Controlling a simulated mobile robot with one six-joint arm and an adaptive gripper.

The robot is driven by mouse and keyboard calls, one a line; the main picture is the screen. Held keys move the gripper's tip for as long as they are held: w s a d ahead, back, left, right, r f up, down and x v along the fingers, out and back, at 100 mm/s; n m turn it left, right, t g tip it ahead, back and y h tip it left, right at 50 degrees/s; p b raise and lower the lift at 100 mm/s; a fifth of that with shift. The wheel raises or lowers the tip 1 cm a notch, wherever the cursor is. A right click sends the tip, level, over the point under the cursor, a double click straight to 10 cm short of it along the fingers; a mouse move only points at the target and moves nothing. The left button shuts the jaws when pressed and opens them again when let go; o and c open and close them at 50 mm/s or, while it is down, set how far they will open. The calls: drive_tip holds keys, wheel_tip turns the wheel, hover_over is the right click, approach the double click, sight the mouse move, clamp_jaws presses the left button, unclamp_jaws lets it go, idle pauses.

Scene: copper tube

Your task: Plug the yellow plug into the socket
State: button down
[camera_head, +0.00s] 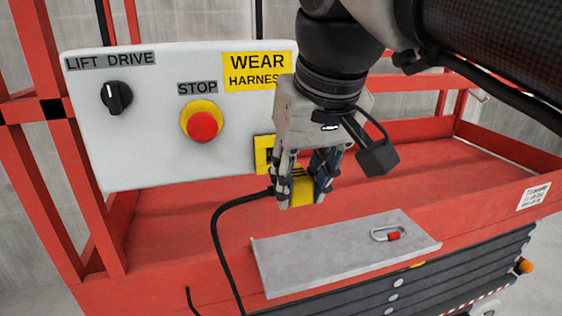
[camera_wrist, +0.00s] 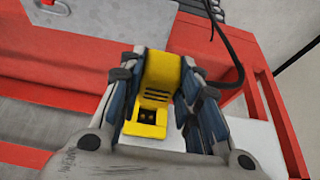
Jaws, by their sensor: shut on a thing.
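The yellow plug (camera_head: 301,192) is between the fingers of my gripper (camera_head: 302,197), which is shut on it. In the wrist view, the plug (camera_wrist: 161,70) shows dark slots on its face, with the fingers of my gripper (camera_wrist: 160,78) on both sides. A black cable (camera_head: 217,225) runs from the plug and hangs down to the left. The yellow socket (camera_head: 262,152) is on the white panel, partly hidden by my gripper. In the wrist view, the socket (camera_wrist: 133,128) has a dark recess and shows just below the plug. I cannot tell how large the gap between them is.
The white panel (camera_head: 140,160) carries a black knob (camera_head: 116,97) and a red stop button (camera_head: 202,126). A grey plate (camera_head: 320,262) with a carabiner (camera_head: 388,234) lies below my gripper. Red lift rails (camera_head: 45,150) stand at the left.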

drive_tip(key=shift+s+a+r, duration=0.1)
drive_tip(key=shift+s, duration=0.1)
drive_tip(key=shift+w+a+p, duration=0.25)
drive_tip(key=shift+w+p, duration=0.1)
drive_tip(key=shift+w, duration=0.6)
drive_tip(key=shift+w+a+p, duration=0.25)
drive_tip(key=shift+w+p, duration=0.05)
drive_tip(key=shift+w, duration=0.65)
drive_tip(key=shift+w+a+p, duration=0.25)
drive_tip(key=shift+w+p, duration=0.1)
drive_tip(key=shift+w, duration=0.6)
drive_tip(key=shift+p, duration=0.3)
drive_tip(key=shift+w+a+p, duration=0.15)
drive_tip(key=shift+w+p, duration=0.2)
drive_tip(key=shift+w, duration=0.2)
idle(0.3)
drive_tip(key=c, duration=1.1)
unclamp_jaws()
drive_tip(key=shift+w, duration=0.1)
